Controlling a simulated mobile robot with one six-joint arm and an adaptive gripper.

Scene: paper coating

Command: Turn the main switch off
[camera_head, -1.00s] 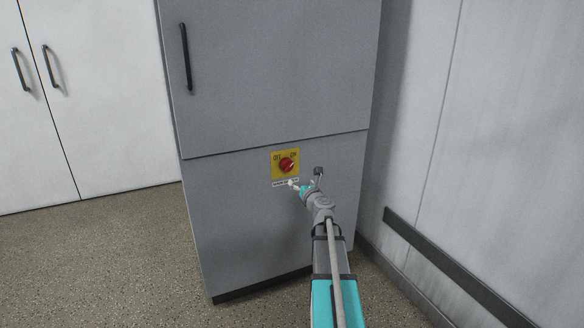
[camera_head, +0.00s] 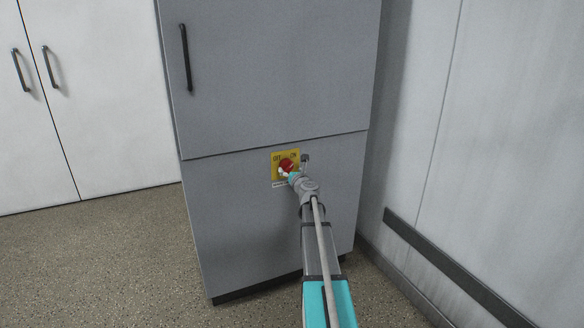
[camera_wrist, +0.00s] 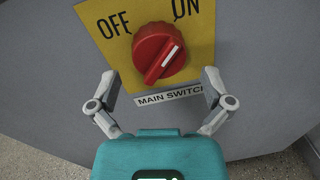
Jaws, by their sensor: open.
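The main switch is a red rotary knob (camera_wrist: 158,54) on a yellow plate (camera_wrist: 112,41) marked OFF at left and ON at right in the wrist view. Its white pointer line slants up to the right, toward ON. A "MAIN SWITCH" label (camera_wrist: 168,95) sits below it. In the head view the knob (camera_head: 287,164) is partly covered by my gripper. My gripper (camera_wrist: 160,84) is open, with one finger on each side below the knob. The knob is not between the fingertips, and I cannot tell whether they touch the panel.
The switch is on the lower front of a grey cabinet (camera_head: 240,220). The cabinet's upper door has a black handle (camera_head: 186,57). White cupboards (camera_head: 100,100) stand at left, and a wall with a dark rail (camera_head: 450,265) is at right. The speckled floor (camera_head: 100,260) is clear.

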